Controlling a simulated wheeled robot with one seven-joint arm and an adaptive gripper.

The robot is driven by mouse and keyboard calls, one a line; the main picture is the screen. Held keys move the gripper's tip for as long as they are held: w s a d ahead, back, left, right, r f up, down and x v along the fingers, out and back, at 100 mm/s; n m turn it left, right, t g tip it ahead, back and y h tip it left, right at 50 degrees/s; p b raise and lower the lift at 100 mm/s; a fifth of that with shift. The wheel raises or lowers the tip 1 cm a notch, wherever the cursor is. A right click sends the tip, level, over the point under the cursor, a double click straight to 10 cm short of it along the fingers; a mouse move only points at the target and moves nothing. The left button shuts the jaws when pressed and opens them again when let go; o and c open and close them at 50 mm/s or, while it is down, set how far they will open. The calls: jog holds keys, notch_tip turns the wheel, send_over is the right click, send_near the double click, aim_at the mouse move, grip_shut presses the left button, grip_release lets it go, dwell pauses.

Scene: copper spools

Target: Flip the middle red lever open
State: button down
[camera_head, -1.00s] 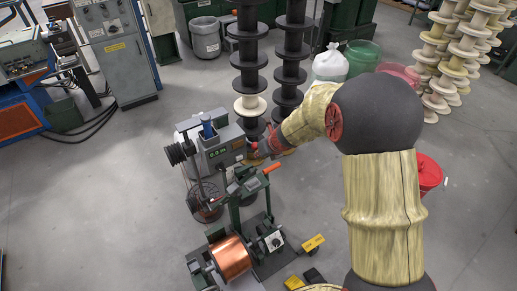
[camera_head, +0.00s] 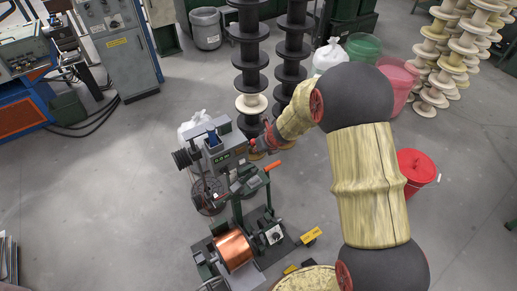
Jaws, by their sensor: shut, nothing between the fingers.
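A grey winding machine (camera_head: 222,157) with a small green-lit display stands left of centre. An orange-red lever (camera_head: 273,167) sticks out to the right on the green stand below the display box. A small red part also shows at the box's right side, close to my gripper. My gripper (camera_head: 254,147) is at the right side of the display box, above the orange-red lever. It is small and partly hidden by my own arm, and looks shut. I cannot tell whether it touches the machine or which lever is the middle one.
A copper spool (camera_head: 234,250) sits on the machine's base below. Dark stacked spools (camera_head: 248,60) stand behind, with one pale spool (camera_head: 251,103). A red bucket (camera_head: 415,170) is at the right.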

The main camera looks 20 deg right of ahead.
aim_at(251, 141)
jog(key=w+r+p, duration=0.1)
jog(key=p, duration=0.1)
jog(key=w+a+r+p, duration=0.1)
jog(key=w+r+p, duration=0.2)
jog(key=p, duration=0.1)
jog(key=shift+w+a+r+p, duration=0.15)
jog(key=shift+w+a+p, duration=0.1)
jog(key=shift+w+p, duration=0.1)
jog(key=shift+w+a+r+p, duration=0.15)
jog(key=shift+w+a+p, duration=0.1)
jog(key=shift+w+p, duration=0.55)
jog(key=shift+w+a+r+p, duration=0.15)
jog(key=shift+w+a+p, duration=0.1)
jog(key=shift+w+p, duration=0.45)
